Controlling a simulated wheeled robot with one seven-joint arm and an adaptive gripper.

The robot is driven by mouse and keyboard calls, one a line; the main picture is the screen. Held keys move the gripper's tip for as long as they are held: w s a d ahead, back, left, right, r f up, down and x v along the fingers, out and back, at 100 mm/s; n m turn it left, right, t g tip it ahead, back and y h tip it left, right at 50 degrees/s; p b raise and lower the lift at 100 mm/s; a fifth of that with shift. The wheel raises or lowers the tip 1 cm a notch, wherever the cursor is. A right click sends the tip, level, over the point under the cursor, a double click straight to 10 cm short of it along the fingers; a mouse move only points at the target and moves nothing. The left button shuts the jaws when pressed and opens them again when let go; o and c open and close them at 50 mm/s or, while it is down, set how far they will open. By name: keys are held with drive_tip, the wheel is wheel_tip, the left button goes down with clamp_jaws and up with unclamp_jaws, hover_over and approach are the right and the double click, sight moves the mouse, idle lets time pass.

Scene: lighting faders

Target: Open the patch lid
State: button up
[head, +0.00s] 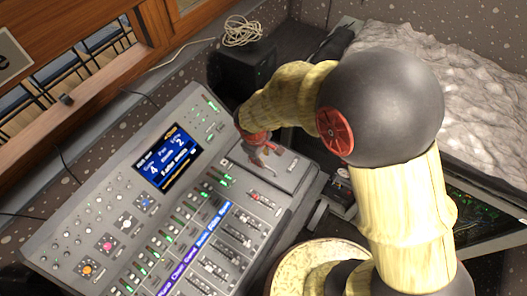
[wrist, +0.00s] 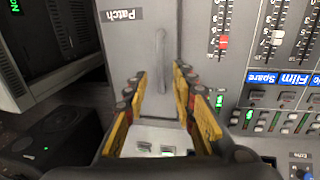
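The patch lid (head: 272,176) is a flat grey panel at the right end of the lighting console in the head view; it lies flush and looks shut. In the wrist view the lid (wrist: 133,45) carries a "Patch" label (wrist: 122,15) and a slim grey upright handle (wrist: 161,55). My gripper (wrist: 159,75) is open, with its yellow and black fingers on either side of the lower end of the handle. I cannot tell whether either finger touches it. In the head view my gripper (head: 262,155) is over the lid, partly hidden by its own wrist.
The console (head: 120,190) has a lit blue screen (head: 167,157) and rows of faders (head: 230,240) beside the lid. A black speaker box (head: 250,70) stands behind, with a coiled cable (head: 242,30). The wrist view shows faders (wrist: 223,42) close to the right finger.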

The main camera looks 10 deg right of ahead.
drive_tip(key=b, duration=0.1)
hover_over(264, 172)
wheel_tip(264, 172, down, 8)
drive_tip(key=shift+w+r, duration=0.1)
drive_tip(key=shift+r, duration=0.1)
drive_tip(key=c, duration=0.3)
drive_tip(key=shift+d, duration=0.1)
clamp_jaws()
idle(0.5)
